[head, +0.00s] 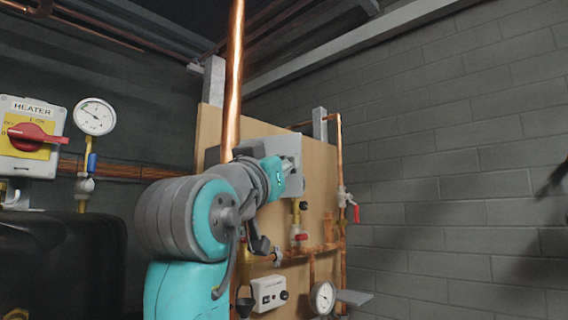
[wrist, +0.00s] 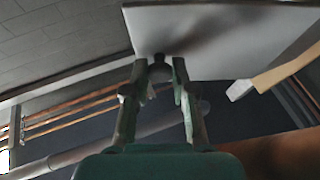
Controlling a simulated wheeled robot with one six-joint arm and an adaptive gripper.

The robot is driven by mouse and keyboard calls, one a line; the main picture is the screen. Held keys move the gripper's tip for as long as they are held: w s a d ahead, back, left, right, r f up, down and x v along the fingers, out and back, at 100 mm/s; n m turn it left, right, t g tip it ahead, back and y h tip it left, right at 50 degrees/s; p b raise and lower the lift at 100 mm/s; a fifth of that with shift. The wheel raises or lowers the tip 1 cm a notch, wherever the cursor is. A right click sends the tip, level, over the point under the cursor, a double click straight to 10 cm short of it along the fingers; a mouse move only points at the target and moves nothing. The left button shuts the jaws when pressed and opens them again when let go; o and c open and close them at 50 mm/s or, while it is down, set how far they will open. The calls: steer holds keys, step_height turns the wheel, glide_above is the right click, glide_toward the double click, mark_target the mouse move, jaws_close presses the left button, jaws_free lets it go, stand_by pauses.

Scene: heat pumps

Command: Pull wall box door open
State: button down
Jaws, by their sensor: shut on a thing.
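The grey wall box (head: 258,146) is mounted on the wooden board in the head view, partly behind my arm. A pale flat panel, seemingly its door (wrist: 225,40), fills the upper right of the wrist view. A small dark knob (wrist: 159,63) is at the panel's lower edge. My gripper (wrist: 159,75) is shut on this knob, one finger on each side. In the head view my arm reaches up to the front of the box, and the fingertips cannot be made out. How far the door stands from the box cannot be told.
A vertical copper pipe (head: 233,80) stands close to my arm. Below the box are valves, copper pipes, a pressure gauge (head: 322,298) and a white control box (head: 268,293). A red-handled valve (head: 354,213) is at the board's right. A heater switch (head: 32,135) is at left.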

steer(key=c, duration=1)
jaws_free()
steer(key=shift+o, duration=0.2)
steer(key=shift+r, duration=0.1)
step_height(320, 180, up, 10)
